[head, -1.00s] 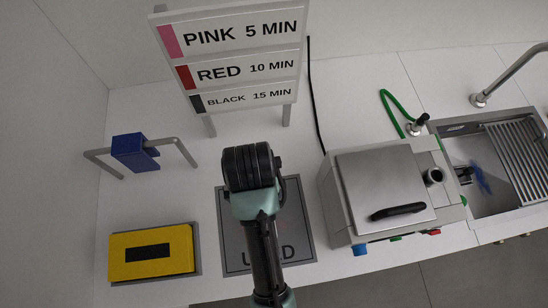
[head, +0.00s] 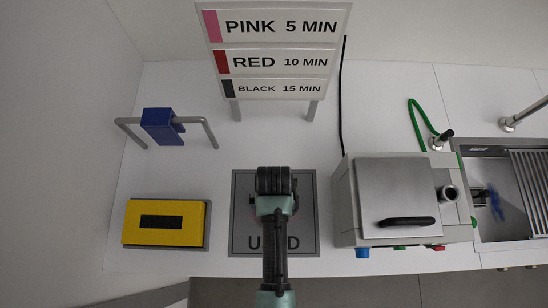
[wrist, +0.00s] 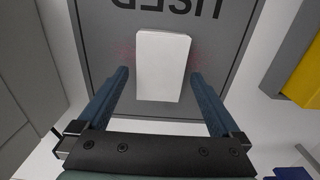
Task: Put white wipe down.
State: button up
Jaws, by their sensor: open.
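The white wipe (wrist: 163,65) is a small pale block. In the wrist view it lies over the grey mat marked USED (wrist: 222,40), and faint reddish patches show on the mat beside it. My gripper (wrist: 155,82) is open, with one blue finger on each side of the wipe and gaps between. In the head view my arm covers the middle of the USED mat (head: 305,245) and hides the wipe and my fingertips.
A yellow block with a black patch (head: 190,222) sits on a grey base left of the mat. A blue piece (head: 160,126) hangs on a grey rail behind it. A steel-lidded machine (head: 395,190) stands right of the mat. A sign (head: 275,62) stands behind.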

jog(key=shift+f, duration=1.05)
jog(key=c, duration=1.4)
notch_tip(320, 180, up, 10)
jog(key=shift+f+b, duration=0.25)
jog(key=shift+b, duration=0.3)
jog(key=w+f+b, duration=0.1)
jog(key=w+b, duration=0.1)
jog(key=w+f+b, duration=0.1)
jog(key=b, duration=0.1)
jog(key=w+f+b, duration=0.1)
jog(key=w+b, duration=0.1)
jog(key=shift+w+b, duration=0.35)
jog(key=shift+b, duration=0.05)
jog(key=shift+w+b, duration=0.35)
jog(key=shift+w, duration=0.1)
jog(key=shift+a, duration=0.15)
